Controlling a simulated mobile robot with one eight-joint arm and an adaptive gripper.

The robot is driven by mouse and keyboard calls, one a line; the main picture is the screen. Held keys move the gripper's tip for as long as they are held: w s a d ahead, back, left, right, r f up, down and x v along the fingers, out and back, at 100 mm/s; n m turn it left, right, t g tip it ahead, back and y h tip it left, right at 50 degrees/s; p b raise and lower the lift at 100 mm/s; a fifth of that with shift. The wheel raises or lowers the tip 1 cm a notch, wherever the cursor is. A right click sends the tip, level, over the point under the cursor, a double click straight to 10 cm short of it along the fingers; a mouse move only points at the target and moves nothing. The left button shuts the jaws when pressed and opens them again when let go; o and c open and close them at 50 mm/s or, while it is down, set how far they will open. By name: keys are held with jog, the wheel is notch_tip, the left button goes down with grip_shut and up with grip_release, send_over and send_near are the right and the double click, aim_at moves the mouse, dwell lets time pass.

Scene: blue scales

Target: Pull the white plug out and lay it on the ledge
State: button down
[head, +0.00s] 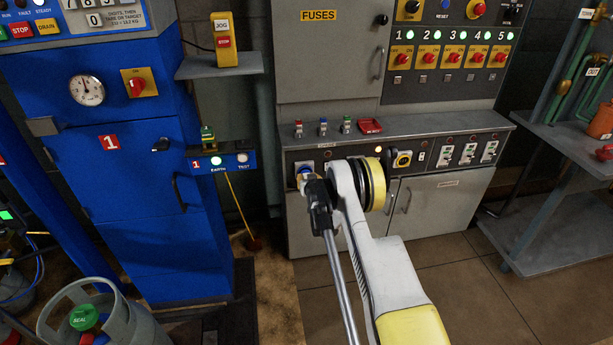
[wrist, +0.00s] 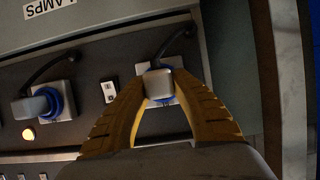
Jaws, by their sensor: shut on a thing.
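The white plug (wrist: 158,84) is between the yellow fingers of my gripper (wrist: 160,90) in the wrist view, with a dark cable (wrist: 172,42) running from it. A blue socket on a pale plate (wrist: 172,64) lies right behind it; I cannot tell whether the plug is fully seated. In the head view my gripper (head: 310,180) is at the left end of the socket panel, and my arm hides most of the plug. The grey ledge (head: 440,122) runs above the panel.
A second plug (wrist: 38,104) sits in a blue socket beside mine. A blue cabinet (head: 120,190) stands left.

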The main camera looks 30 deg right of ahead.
jog(key=shift+s+a, duration=0.2)
jog(key=shift+s, duration=0.5)
jog(key=shift+s+a, duration=0.2)
jog(key=shift+s, duration=0.55)
jog(key=shift+s+a, duration=0.2)
jog(key=shift+s, duration=0.5)
